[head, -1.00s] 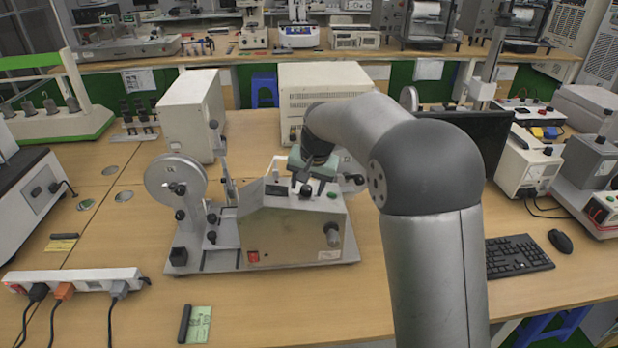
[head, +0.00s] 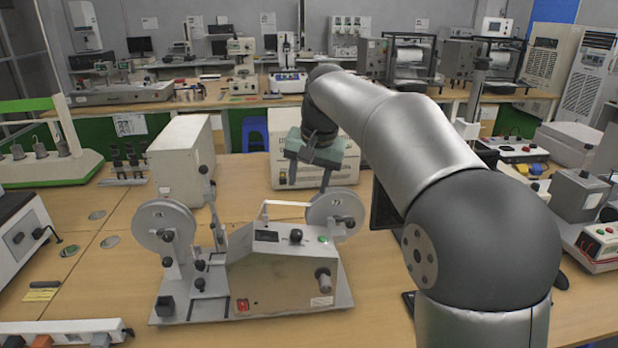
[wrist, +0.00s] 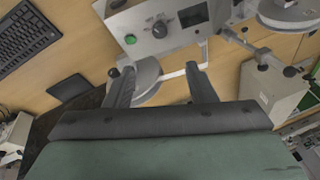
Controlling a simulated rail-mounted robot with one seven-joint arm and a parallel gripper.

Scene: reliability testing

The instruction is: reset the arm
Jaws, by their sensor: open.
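My gripper (head: 312,187) hangs above and behind the testing machine in the head view, with its green-grey body (head: 318,150) in front of a cream box. In the wrist view its two dark fingers (wrist: 162,82) are spread apart with nothing between them. The testing machine (head: 285,275) stands on the wooden table, with a grey disc on its left and another at its back right. In the wrist view the machine's panel with a black knob (wrist: 159,29) lies beyond the fingertips. The fingers appear clear of the machine, though the exact gap is hard to judge.
A cream box (head: 182,160) stands behind the machine on the left. The larger cream box (head: 285,172) is behind my gripper. A power strip (head: 70,330) lies at front left. A keyboard (wrist: 25,35) lies on the table in the wrist view. Table right of the machine is partly bare.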

